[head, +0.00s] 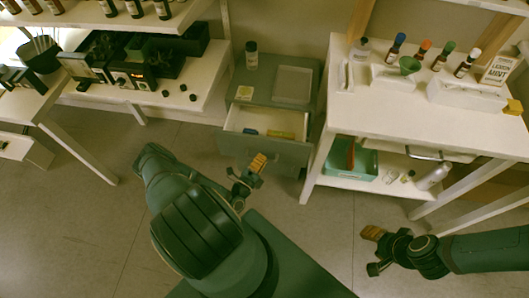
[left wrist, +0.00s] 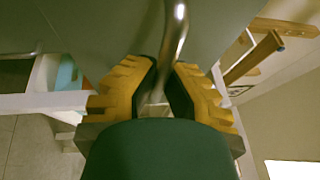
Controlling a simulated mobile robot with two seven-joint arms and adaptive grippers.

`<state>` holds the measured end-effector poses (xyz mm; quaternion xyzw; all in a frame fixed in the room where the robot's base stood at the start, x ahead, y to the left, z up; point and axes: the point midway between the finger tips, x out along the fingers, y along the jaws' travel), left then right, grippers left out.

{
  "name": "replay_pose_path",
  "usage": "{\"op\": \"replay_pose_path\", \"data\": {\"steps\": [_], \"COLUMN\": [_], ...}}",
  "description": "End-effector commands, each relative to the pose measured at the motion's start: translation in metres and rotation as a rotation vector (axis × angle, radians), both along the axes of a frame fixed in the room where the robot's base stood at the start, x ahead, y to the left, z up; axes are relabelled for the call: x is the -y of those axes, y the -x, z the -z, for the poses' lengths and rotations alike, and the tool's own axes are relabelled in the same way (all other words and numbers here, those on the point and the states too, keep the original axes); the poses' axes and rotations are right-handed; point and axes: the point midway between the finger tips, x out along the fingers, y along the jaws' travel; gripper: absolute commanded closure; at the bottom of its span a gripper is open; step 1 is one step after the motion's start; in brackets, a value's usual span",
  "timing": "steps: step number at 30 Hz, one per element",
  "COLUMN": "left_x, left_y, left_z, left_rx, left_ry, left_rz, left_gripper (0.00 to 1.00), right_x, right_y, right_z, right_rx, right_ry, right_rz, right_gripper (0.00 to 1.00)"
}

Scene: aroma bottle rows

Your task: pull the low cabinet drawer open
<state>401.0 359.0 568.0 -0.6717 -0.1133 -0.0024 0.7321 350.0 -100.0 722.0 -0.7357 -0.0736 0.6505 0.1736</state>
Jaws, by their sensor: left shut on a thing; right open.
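The low green cabinet (head: 308,92) stands between the shelf unit and the white table. Its drawer (head: 236,128) is pulled out part of the way, showing a pale inside with a blue item (head: 250,131) and a yellow item (head: 281,135). My left gripper (head: 257,165) is at the drawer's front. In the left wrist view, its yellow ridged fingers are shut on the curved metal handle (left wrist: 178,35); the head view hides the handle. My right gripper (head: 371,250) is open and empty over the floor at the lower right, away from the cabinet.
A dark bottle (head: 251,55) and a pale tray (head: 292,84) stand on the cabinet top. The white table (head: 345,115) with bottles is close on the right, the plant shelf (head: 205,95) on the left. The floor before the drawer is otherwise clear.

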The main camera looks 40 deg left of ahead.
Motion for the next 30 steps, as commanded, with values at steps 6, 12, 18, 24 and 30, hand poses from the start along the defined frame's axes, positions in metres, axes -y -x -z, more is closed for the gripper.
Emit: {"op": "replay_pose_path", "data": {"steps": [6, 12, 18, 24, 30], "left_x": [0.016, 0.021, 0.021, 0.021, 0.02], "left_y": [0.021, 0.028, 0.029, 0.029, 0.029], "left_z": [-0.001, -0.001, -0.001, -0.001, -0.001], "left_rx": [0.002, 0.004, 0.004, 0.004, 0.002], "left_ry": [0.005, 0.004, 0.004, 0.003, 0.002], "left_rz": [0.005, 0.005, 0.005, 0.006, 0.003], "left_gripper": [1.0, 1.0, 1.0, 0.75, 0.59], "right_x": [0.0, 0.0, 0.0, 0.0, 0.0], "right_y": [0.001, 0.001, 0.001, 0.001, 0.001], "right_z": [-0.003, -0.004, -0.004, -0.004, -0.004], "right_rx": [-0.002, -0.002, -0.002, -0.002, -0.002], "right_ry": [0.0, 0.0, 0.0, 0.0, 0.0], "right_rz": [-0.001, -0.001, -0.001, -0.001, 0.0], "right_gripper": [0.53, 0.53, 0.53, 0.53, 0.53]}}
